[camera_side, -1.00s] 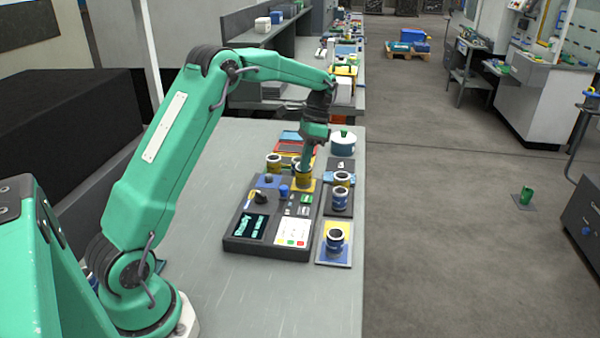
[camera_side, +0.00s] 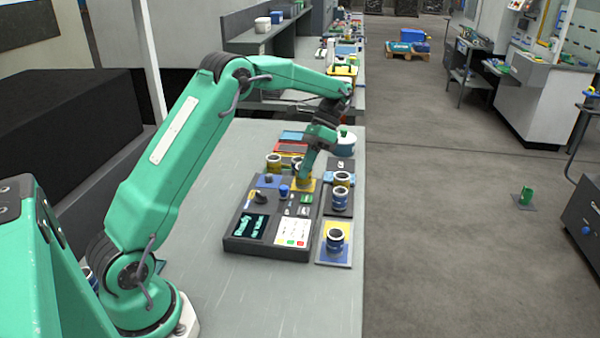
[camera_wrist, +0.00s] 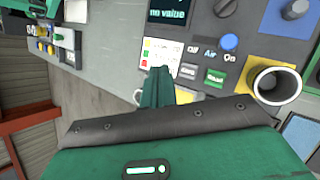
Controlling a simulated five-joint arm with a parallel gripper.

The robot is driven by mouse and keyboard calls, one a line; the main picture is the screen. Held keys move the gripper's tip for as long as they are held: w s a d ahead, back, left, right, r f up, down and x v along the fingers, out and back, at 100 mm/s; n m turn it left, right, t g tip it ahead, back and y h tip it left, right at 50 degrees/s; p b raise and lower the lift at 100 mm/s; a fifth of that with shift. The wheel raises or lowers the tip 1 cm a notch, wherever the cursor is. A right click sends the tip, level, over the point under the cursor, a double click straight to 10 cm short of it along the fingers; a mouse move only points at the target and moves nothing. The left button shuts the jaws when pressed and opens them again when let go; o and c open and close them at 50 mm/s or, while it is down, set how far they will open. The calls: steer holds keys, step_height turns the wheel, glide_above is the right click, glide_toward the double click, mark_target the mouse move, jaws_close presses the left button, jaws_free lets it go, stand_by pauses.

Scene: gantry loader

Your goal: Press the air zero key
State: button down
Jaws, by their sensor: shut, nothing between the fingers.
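A dark instrument panel (camera_side: 236,243) lies on the grey bench; it also fills the upper wrist view (camera_wrist: 135,27). It has a display (camera_wrist: 168,12), a blue knob (camera_wrist: 229,42), the words "Off Air On", a grey key (camera_wrist: 187,71) and a green key (camera_wrist: 215,77). The small key lettering is too blurred to tell which is the air zero key.
A round open cup (camera_wrist: 275,87) stands on a yellow plate right of the keys in the wrist view. A white-and-teal pot (camera_side: 346,140) is behind. The bench's near part (camera_side: 240,295) is clear.

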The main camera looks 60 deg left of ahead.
mark_target(306, 210)
steer(key=shift+f, duration=4.35)
steer(key=shift+d+f, duration=0.15)
steer(key=shift+f, duration=0.65)
steer(key=shift+r, duration=0.8)
steer(key=shift+r, duration=0.1)
steer(key=shift+r, duration=2.45)
